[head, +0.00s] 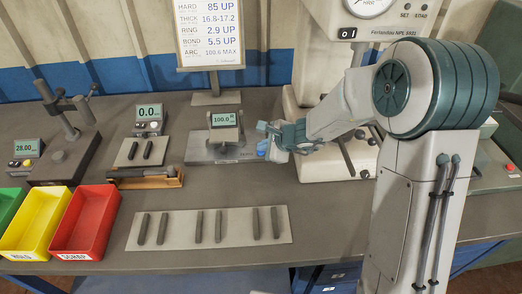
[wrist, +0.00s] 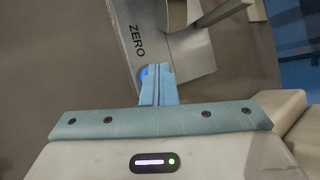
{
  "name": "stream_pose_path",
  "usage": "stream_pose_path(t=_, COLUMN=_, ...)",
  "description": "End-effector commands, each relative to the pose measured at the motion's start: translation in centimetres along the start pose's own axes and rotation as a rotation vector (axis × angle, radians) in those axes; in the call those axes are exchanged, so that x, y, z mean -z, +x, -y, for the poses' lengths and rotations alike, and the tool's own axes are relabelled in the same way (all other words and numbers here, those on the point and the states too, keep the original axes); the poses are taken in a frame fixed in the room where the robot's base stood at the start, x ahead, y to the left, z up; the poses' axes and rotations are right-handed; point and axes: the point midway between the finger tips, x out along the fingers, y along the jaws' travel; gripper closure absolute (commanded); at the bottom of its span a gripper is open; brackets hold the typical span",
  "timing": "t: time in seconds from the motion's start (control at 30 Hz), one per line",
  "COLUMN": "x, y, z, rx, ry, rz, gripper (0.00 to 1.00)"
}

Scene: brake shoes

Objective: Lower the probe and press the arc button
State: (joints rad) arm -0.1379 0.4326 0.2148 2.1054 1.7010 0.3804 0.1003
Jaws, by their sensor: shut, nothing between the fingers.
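The arc gauge (head: 222,122) stands on a grey metal base (head: 205,153) at the middle back of the bench, its display reading about 100.0. My gripper (head: 262,148) is at the right end of this base. Its light blue fingers (wrist: 158,86) are shut together and empty. In the wrist view a round blue button (wrist: 144,74) shows just beside the fingertips, partly hidden by them. It sits on the metal plate near the word ZERO (wrist: 137,40). I cannot tell whether the fingertips touch it. The gauge's probe cannot be made out clearly.
A sign with limits (head: 210,35) stands behind the gauge. Another gauge (head: 149,113) and a wooden-handled piece (head: 145,178) are to the left. Red (head: 85,222) and yellow bins are front left. A pale mat (head: 187,230) with several dark shoes lies in front.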

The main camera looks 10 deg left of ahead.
Motion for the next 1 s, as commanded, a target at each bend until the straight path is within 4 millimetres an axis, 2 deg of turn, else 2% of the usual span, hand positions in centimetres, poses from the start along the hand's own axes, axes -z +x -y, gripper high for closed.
stream_pose_path(t=1.0, x=-1.2, y=-1.7, z=1.2, rx=0.0, ry=-0.001, rz=0.0, gripper=1.0)
